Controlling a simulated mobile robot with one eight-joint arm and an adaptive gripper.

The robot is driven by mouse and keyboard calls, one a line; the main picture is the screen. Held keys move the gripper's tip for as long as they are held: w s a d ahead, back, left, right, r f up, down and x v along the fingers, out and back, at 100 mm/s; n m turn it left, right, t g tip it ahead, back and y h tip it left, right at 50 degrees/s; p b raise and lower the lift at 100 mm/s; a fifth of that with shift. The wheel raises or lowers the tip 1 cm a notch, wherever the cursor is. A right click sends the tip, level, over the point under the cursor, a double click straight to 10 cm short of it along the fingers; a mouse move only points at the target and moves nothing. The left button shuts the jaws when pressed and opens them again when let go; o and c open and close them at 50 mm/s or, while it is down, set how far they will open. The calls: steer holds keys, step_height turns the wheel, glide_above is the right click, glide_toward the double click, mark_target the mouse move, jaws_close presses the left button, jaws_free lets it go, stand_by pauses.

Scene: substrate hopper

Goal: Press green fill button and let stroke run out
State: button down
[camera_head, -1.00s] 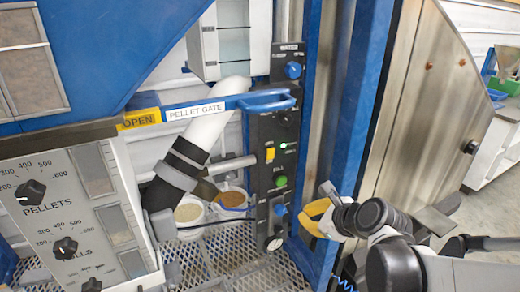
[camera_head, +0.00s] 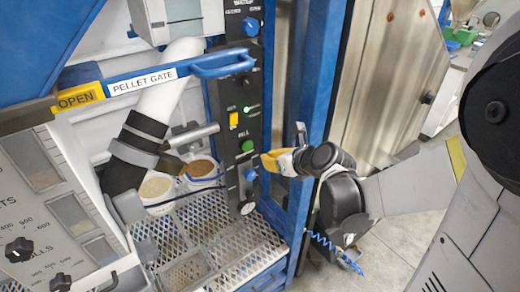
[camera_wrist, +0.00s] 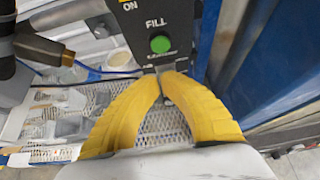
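The green fill button (camera_head: 247,146) is a round knob on the black control panel (camera_head: 229,88). It also shows in the wrist view (camera_wrist: 160,44), under the white word FILL. My gripper (camera_head: 268,162) has yellow fingers and is just right of and slightly below the button in the head view. In the wrist view, my fingertips (camera_wrist: 161,78) come together just below the button, apparently apart from it, with nothing seen between them. Contact cannot be made out in the head view.
A yellow switch (camera_head: 234,119) and blue knobs (camera_head: 250,26) share the panel. The blue pellet gate handle (camera_head: 222,65) juts out above. Two tubs, one with pale contents (camera_head: 155,188), stand left, above a mesh grate (camera_head: 205,225). A blue post (camera_head: 302,110) stands right of the panel.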

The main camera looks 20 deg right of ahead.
mark_target(247, 145)
steer(key=shift+w+r+b+x, duration=0.2)
steer(key=shift+b+x, duration=0.4)
steer(key=shift+x, duration=1.1)
steer(key=shift+w+r+b+x, duration=0.15)
steer(key=shift+r+b+x, duration=0.3)
steer(key=shift+x, duration=1.3)
steer(key=shift+w+r+b+x, duration=0.15)
steer(key=shift+b+x, duration=0.55)
steer(key=shift+x, duration=1)
steer(key=shift+a, duration=0.15)
